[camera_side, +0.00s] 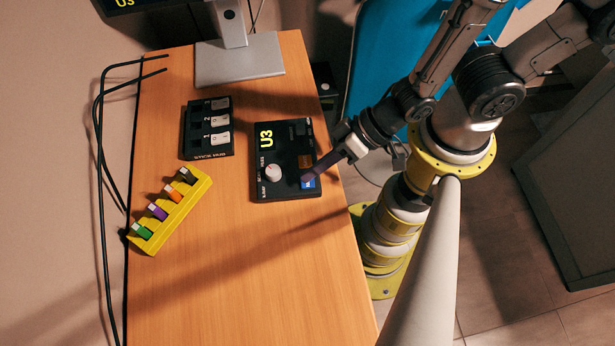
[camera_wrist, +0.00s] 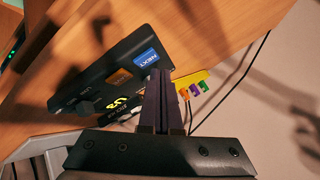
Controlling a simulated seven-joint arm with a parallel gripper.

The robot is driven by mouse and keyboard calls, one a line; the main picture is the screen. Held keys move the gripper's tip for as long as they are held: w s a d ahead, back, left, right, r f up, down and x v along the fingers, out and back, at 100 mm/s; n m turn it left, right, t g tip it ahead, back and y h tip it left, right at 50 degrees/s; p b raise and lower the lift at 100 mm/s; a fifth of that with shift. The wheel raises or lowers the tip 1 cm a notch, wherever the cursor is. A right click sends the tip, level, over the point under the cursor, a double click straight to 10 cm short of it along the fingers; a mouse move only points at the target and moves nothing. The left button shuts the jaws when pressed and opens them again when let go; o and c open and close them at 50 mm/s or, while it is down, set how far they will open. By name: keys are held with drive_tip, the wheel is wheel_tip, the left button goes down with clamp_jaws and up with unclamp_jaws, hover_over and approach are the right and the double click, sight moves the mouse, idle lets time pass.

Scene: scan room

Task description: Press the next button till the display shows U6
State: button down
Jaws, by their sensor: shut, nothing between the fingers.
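A black control box (camera_side: 272,187) lies flat on the desk, and its display (camera_side: 266,138) reads U3 in yellow. In the wrist view the fingertips (camera_wrist: 158,76) are just beside the button's lower edge. I cannot tell whether they touch it.
An orange-brown button (camera_side: 305,161) and a white knob (camera_side: 272,172) are on the same box. The desk's front is clear.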

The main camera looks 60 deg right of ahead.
sight(314, 180)
drive_tip(key=shift+r, duration=0.1)
drive_tip(key=shift+r, duration=2.45)
drive_tip(key=w+d+r+m+t+h, duration=0.1)
drive_tip(key=w+d+r+m+t, duration=0.3)
drive_tip(key=w+r, duration=0.55)
drive_tip(key=d+r+t+h, duration=0.1)
drive_tip(key=d+r+h, duration=0.3)
drive_tip(key=d+r, duration=0.6)
drive_tip(key=s+d+r+h, duration=0.2)
drive_tip(key=d, duration=0.3)
drive_tip(key=s+f+n+g, duration=0.1)
drive_tip(key=s+g, duration=0.1)
drive_tip(key=s, duration=0.3)
drive_tip(key=s+d+f+n+g, duration=0.1)
drive_tip(key=s+g, duration=0.2)
drive_tip(key=s, duration=0.2)
drive_tip(key=shift+n, duration=0.4)
